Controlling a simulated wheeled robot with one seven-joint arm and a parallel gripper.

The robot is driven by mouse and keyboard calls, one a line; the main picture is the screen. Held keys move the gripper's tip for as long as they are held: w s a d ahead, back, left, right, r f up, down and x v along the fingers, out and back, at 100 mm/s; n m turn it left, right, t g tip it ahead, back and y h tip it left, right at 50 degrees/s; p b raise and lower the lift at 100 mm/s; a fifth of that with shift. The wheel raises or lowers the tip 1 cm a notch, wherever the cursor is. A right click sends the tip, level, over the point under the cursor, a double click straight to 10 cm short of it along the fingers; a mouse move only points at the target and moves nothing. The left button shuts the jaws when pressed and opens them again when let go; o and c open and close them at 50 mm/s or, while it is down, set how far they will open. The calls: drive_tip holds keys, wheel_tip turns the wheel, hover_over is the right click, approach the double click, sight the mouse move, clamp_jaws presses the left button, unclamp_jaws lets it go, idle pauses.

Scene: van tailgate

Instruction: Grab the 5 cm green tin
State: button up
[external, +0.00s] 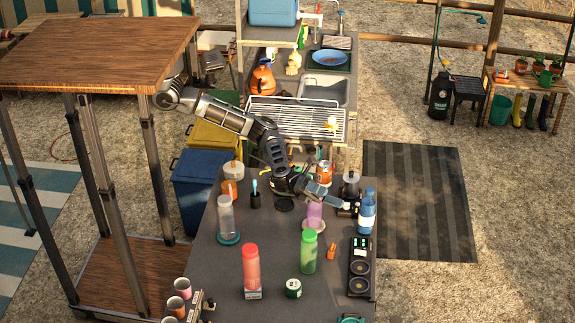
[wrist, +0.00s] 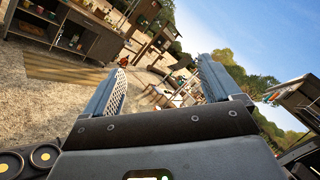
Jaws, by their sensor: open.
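The green tin (external: 293,288) is a short dark green can with a pale band and light top. It stands upright near the front of the grey table (external: 225,285), in the external view. A taller green bottle (external: 308,252) stands just behind it. My gripper (external: 347,209) is over the right side of the table, well behind and to the right of the tin, near the blue bottle. In the wrist view my gripper (wrist: 163,82) has its two fingers spread with nothing between them. That view looks out toward the yard and sky; the tin is not in it.
A red bottle (external: 251,267) stands left of the tin on a small base. A small orange item (external: 331,252) and a double-ring black unit (external: 360,268) are on the right. A purple bottle (external: 314,215) and blue bottle (external: 367,212) stand near my gripper. Cups (external: 183,287) line the left edge.

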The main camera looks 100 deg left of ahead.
drive_tip(key=s+d+f+m+g, duration=0.2)
drive_tip(key=s+d+f+m, duration=0.2)
drive_tip(key=f, duration=0.5)
drive_tip(key=m+g+y+p, duration=0.1)
drive_tip(key=m+g+y, duration=0.1)
drive_tip(key=m, duration=0.1)
hover_over(292, 283)
drive_tip(key=w, duration=0.1)
wheel_tip(292, 283, down, 9)
drive_tip(key=s+a+f+m, duration=0.1)
drive_tip(key=s+f, duration=0.1)
drive_tip(key=f, duration=0.2)
drive_tip(key=s+a+f+m+g+y, duration=0.1)
drive_tip(key=f, duration=0.4)
drive_tip(key=s+a+f+m+g+y, duration=0.1)
drive_tip(key=s+f+m, duration=0.1)
drive_tip(key=f, duration=0.3)
drive_tip(key=shift+s+a+p, duration=0.3)
drive_tip(key=shift+s+p, duration=0.05)
drive_tip(key=shift+p, duration=0.05)
drive_tip(key=shift+w+d+f, duration=0.1)
drive_tip(key=shift+w+f, duration=0.15)
drive_tip(key=shift+f, duration=0.05)
drive_tip(key=shift+f+x, duration=0.15)
drive_tip(key=shift+x, duration=1.55)
drive_tip(key=shift+f+x, duration=0.1)
drive_tip(key=shift+x, duration=1.6)
drive_tip(key=shift+c, duration=0.2)
drive_tip(key=c, duration=1.1)
